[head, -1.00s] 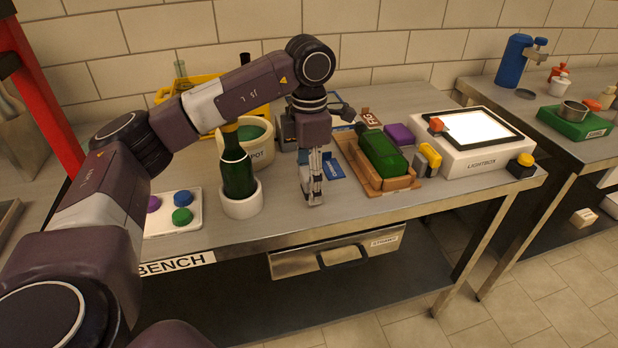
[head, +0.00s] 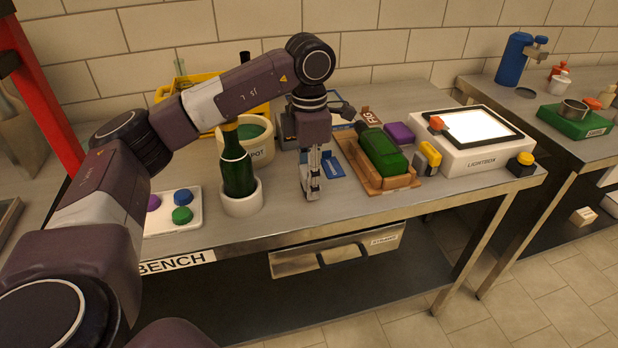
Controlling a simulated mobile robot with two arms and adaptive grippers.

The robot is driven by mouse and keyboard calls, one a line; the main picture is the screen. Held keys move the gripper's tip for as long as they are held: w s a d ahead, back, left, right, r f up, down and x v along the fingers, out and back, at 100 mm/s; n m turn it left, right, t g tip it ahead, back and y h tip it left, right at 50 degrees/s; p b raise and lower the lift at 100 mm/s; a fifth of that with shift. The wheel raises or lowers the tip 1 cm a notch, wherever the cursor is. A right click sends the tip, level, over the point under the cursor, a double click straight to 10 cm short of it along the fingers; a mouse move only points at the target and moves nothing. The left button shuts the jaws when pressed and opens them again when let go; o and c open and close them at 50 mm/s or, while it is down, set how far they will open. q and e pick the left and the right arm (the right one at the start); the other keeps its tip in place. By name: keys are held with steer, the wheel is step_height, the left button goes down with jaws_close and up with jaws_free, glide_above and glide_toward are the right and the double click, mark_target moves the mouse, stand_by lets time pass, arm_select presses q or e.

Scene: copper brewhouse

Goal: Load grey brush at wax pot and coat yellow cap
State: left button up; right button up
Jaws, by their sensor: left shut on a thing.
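My left gripper (head: 312,192) points down just above the bench, right of the pot and left of the wooden tray. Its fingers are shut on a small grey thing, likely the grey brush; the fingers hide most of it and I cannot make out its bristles. The wax pot (head: 262,155), pale with a green inside and lettering ending in POT, stands behind and left of the gripper, partly covered by my arm. A green bottle (head: 237,175) stands upright in a white round holder (head: 243,204). Its yellow cap (head: 229,127) shows just under my arm. My right gripper is not in view.
A wooden tray (head: 397,183) holds a lying green bottle (head: 381,152). A blue piece (head: 333,166) lies beside the gripper. A white button plate (head: 160,222) is at left, a lightbox (head: 487,157) at right. A yellow crate (head: 195,90) stands behind. The front bench strip is fairly clear.

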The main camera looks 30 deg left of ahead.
arm_select(q)
step_height(320, 180, up, 6)
steer(key=p, duration=0.4)
steer(key=shift+r+p, duration=0.1)
steer(key=shift+p, duration=0.25)
steer(key=shift+r+p, duration=0.75)
steer(key=shift+r, duration=0.15)
steer(key=shift+f, duration=0.1)
steer(key=shift+f, duration=0.1)
steer(key=shift+f+b, duration=1.05)
steer(key=shift+f, duration=0.3)
steer(key=shift+f+b, duration=1.05)
steer(key=shift+f, duration=0.7)
steer(key=shift+f+b, duration=0.45)
steer(key=shift+f, duration=0.3)
steer(key=o, duration=1.3)
steer(key=shift+r, duration=0.2)
